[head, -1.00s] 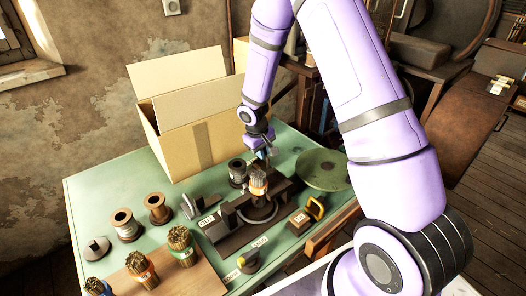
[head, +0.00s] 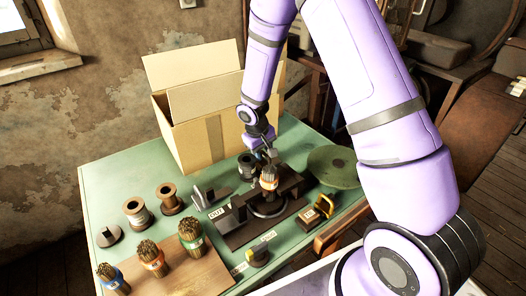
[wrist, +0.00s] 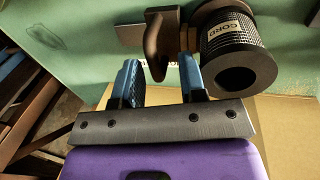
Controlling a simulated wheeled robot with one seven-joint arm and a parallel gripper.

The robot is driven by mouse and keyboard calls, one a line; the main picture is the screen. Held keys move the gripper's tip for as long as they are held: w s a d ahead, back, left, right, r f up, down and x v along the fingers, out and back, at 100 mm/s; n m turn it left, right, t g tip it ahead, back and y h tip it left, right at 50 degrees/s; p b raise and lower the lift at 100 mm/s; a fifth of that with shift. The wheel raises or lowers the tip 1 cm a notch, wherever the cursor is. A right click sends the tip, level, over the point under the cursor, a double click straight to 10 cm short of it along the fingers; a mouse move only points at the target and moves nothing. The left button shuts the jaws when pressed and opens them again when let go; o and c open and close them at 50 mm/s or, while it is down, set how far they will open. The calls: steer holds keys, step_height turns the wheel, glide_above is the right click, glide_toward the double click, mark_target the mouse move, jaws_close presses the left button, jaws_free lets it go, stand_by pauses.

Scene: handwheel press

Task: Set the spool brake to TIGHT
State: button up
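In the wrist view my gripper (wrist: 158,64) is open, its two blue fingers apart. A dark hooked lever (wrist: 157,36), which looks like the spool brake, stands between the fingertips with a gap visible on either side. A black cord spool (wrist: 238,52) labelled CORD is just right of the right finger. Lettering on the surface behind the lever is mostly covered, so I cannot read the brake setting. In the head view my gripper (head: 264,152) is low over the table beside the cord spool (head: 247,166), and the lever is too small to make out.
The press (head: 265,207) with a brush in it stands just in front of the gripper. An open cardboard box (head: 195,142) is behind left, a round green disc (head: 333,166) to the right. Spools and brushes occupy the table's (head: 105,183) front left.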

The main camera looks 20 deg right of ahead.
step_height(320, 180, up, 11)
steer(key=a, duration=0.2)
steer(key=shift+s+f, duration=0.2)
stand_by(0.5)
step_height(320, 180, up, 11)
steer(key=t, duration=0.1)
glide_above(258, 165)
steer(key=s+d, duration=0.2)
steer(key=s, duration=0.3)
steer(key=s+r+m+t, duration=0.1)
steer(key=s+r+m, duration=0.1)
steer(key=s+r, duration=0.55)
steer(key=s+r+t, duration=0.1)
steer(key=s+r, duration=0.1)
steer(key=s, duration=0.4)
steer(key=s+d+r+t+y, duration=0.1)
steer(key=s+r, duration=0.2)
steer(key=s, duration=0.3)
steer(key=s+r+y, duration=0.1)
steer(key=s+r, duration=0.2)
steer(key=s, duration=0.3)
steer(key=shift+s+d+t, duration=0.15)
steer(key=shift+d+t, duration=0.05)
steer(key=shift+t, duration=0.2)
